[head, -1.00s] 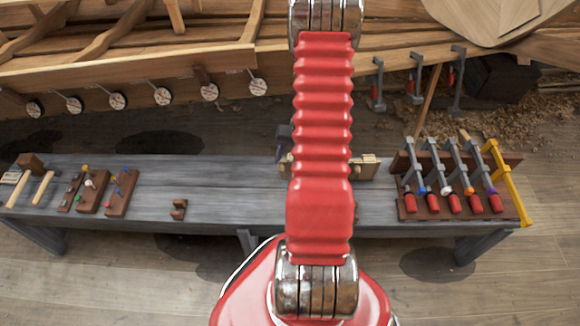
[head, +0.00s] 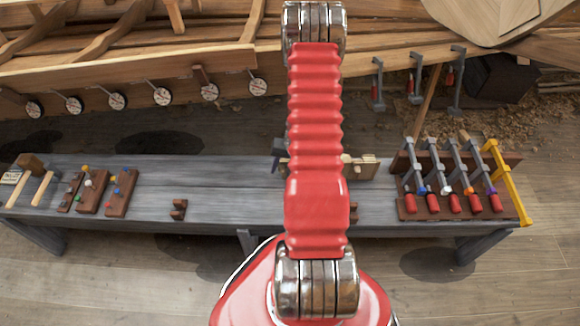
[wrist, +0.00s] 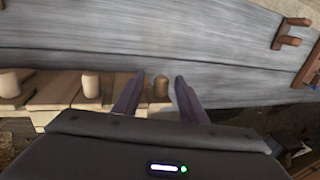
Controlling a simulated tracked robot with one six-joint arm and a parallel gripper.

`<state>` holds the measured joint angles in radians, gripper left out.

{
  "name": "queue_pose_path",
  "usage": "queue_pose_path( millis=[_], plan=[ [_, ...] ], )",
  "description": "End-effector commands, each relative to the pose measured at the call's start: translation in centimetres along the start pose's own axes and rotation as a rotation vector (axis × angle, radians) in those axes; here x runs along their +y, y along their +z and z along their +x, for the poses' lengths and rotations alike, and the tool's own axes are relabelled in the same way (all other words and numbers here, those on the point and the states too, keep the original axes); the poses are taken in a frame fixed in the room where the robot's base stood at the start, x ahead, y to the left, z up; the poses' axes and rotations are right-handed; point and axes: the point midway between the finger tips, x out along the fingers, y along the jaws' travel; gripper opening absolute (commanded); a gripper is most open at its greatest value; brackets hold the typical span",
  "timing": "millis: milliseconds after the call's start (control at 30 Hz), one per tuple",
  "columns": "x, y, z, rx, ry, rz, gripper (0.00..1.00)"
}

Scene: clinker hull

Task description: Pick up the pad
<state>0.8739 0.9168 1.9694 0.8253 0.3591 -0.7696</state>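My gripper (wrist: 160,98) is open in the wrist view, its two dark fingers apart on either side of a dark brown rounded knob (wrist: 161,88). The knob stands by the end of a row of pale wooden pieces (wrist: 60,90) at the bench's edge. Lighter knobs (wrist: 10,83) stand farther left. I cannot tell for certain which piece is the pad; the brown-knobbed one lies between the fingers, and contact is not visible. In the head view, pale wooden pieces (head: 366,167) show right of my red arm, which hides most of my gripper.
The grey bench (head: 235,205) is largely clear left of my arm, apart from a small notched brown block (head: 179,209). Tool boards (head: 107,192) and mallets (head: 43,188) stand at left. A clamp rack (head: 460,205) stands at right. The wooden hull (head: 130,70) rises behind.

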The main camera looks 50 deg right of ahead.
Motion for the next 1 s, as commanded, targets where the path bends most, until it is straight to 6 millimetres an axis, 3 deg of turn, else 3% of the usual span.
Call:
queue_pose_path(
  millis=[500, 1000],
  plan=[
    [-0.1, 0.1, 4.7, -0.001, 0.000, 0.000, 0.39],
    [-0.1, 0.1, 5.1, 0.000, 0.000, -0.001, 0.39]
  ],
)
